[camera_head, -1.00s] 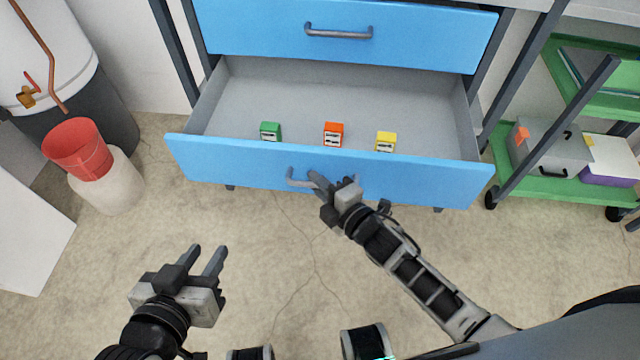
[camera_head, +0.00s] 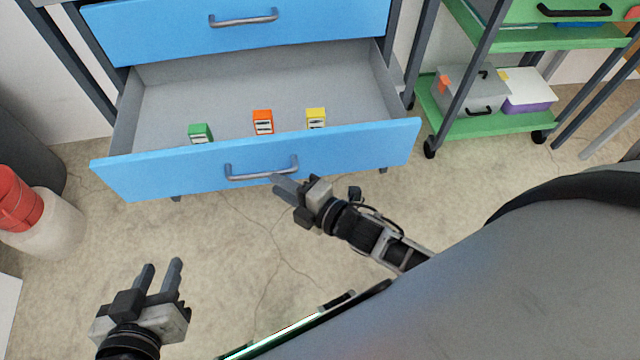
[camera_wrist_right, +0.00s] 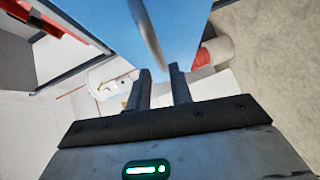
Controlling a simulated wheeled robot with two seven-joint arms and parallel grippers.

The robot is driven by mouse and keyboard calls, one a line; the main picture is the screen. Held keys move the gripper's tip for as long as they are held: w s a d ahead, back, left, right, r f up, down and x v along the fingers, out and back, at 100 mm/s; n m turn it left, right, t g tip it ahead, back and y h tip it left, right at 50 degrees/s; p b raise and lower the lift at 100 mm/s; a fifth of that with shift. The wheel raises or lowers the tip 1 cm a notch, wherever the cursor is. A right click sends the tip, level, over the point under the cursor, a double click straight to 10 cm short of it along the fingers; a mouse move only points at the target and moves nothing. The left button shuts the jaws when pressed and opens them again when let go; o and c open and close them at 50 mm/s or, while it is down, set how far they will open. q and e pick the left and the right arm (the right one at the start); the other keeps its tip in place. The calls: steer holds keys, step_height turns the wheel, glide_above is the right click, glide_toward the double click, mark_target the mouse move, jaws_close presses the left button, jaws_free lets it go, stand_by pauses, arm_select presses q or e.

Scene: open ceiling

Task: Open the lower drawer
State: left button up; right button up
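The lower drawer (camera_head: 350,151) is blue in front and grey inside, and it stands pulled well out. Its grey handle (camera_head: 262,174) is in the middle of the front. My right gripper (camera_head: 281,186) is just below and right of the handle, apart from it, with its fingers pointing left. In the right wrist view its two fingers (camera_wrist_right: 158,88) are apart with nothing between them, and the handle (camera_wrist_right: 147,35) shows beyond the tips. My left gripper (camera_head: 160,275) is open and empty over the floor at the lower left.
Small green (camera_head: 200,133), orange (camera_head: 263,122) and yellow (camera_head: 316,118) boxes stand in the drawer. The upper drawer (camera_head: 160,32) is shut. The floor in front is clear.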

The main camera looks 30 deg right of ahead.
arm_select(q)
steer(key=shift+w+r+p, duration=0.1)
steer(key=shift+w+p, duration=0.05)
steer(key=shift+p, duration=0.15)
arm_select(e)
steer(key=v, duration=0.9)
steer(key=shift+s, duration=0.15)
steer(key=shift+d, duration=0.1)
